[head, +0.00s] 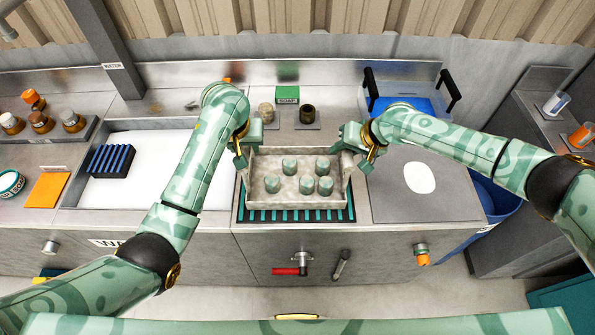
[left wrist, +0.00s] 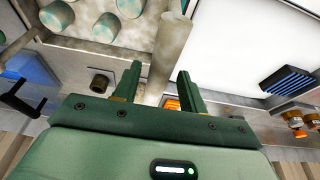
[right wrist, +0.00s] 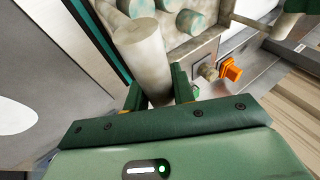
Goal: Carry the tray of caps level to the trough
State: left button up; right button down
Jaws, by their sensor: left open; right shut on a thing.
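The tray (head: 296,202) is a pale, mottled box in the middle of the counter, over a teal-slatted rack (head: 290,216). I cannot tell whether it touches the rack. It looks about level. Several grey-green caps (head: 289,167) stand in it. My left gripper (head: 241,148) is at the tray's left end, open, with the thick left handle (left wrist: 170,50) between its fingers. My right gripper (head: 364,150) is shut on the tray's right handle (right wrist: 146,52). A sunken basin with a white bottom (head: 152,186), perhaps the trough, lies to the left.
A black block with blue stripes (head: 110,160) lies in the basin's left part. Behind the tray stand two small jars, one dark (head: 307,114), and a green box (head: 287,94). A grey board with a white patch (head: 420,177) lies right. A blue bin (head: 408,103) stands back right.

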pick_arm(q)
jog(key=shift+x, duration=1.9)
jog(key=shift+c, duration=0.3)
grip_shut()
jog(key=shift+r, duration=0.1)
